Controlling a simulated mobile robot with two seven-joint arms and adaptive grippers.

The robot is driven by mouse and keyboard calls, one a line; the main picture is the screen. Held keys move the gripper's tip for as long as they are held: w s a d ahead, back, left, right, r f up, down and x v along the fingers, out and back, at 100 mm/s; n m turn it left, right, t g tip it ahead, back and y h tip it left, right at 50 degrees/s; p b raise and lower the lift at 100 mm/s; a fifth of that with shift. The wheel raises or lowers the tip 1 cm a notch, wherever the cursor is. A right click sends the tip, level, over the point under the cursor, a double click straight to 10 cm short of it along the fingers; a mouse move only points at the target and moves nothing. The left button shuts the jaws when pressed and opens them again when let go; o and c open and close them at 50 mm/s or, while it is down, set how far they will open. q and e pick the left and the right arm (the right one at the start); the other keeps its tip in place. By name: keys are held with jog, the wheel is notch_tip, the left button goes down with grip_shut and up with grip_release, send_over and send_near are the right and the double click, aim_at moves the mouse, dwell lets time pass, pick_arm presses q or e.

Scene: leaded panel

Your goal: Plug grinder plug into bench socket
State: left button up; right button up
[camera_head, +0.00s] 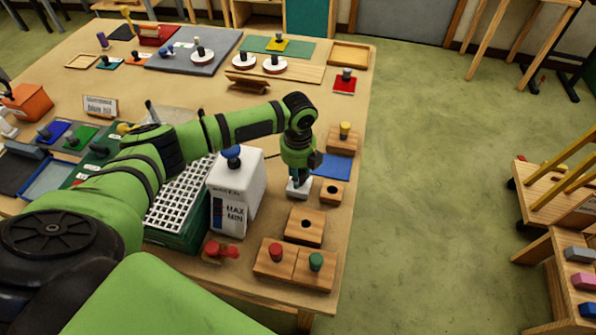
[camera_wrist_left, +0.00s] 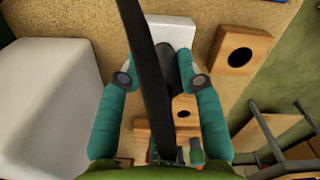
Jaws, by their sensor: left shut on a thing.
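My left gripper (camera_head: 299,177) is low over the right part of the bench, fingers pointing down. In the left wrist view its fingers (camera_wrist_left: 170,80) are shut on a dark plug (camera_wrist_left: 184,72). A wide black strip, seemingly its cable (camera_wrist_left: 150,60), crosses close in front of the camera and hides part of the plug. A small white block, seemingly the bench socket (camera_head: 298,188), sits right under the gripper; it also shows in the left wrist view (camera_wrist_left: 172,32), beyond the fingertips. I cannot tell whether plug and block touch. My right gripper is out of view.
A white box marked MAX MIN (camera_head: 250,187) stands just left of the gripper. Wooden blocks with holes (camera_head: 319,239) (camera_head: 333,200) and a block with red and green knobs (camera_head: 296,275) lie nearby. A blue mat (camera_head: 333,167) lies behind. The bench edge is close on the right.

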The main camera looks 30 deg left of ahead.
pick_arm(q)
jog(key=shift+f, duration=0.25)
jog(key=shift+s+f, duration=0.15)
jog(key=shift+f, duration=0.15)
jog(key=o, duration=1.2)
notch_tip(320, 180, up, 12)
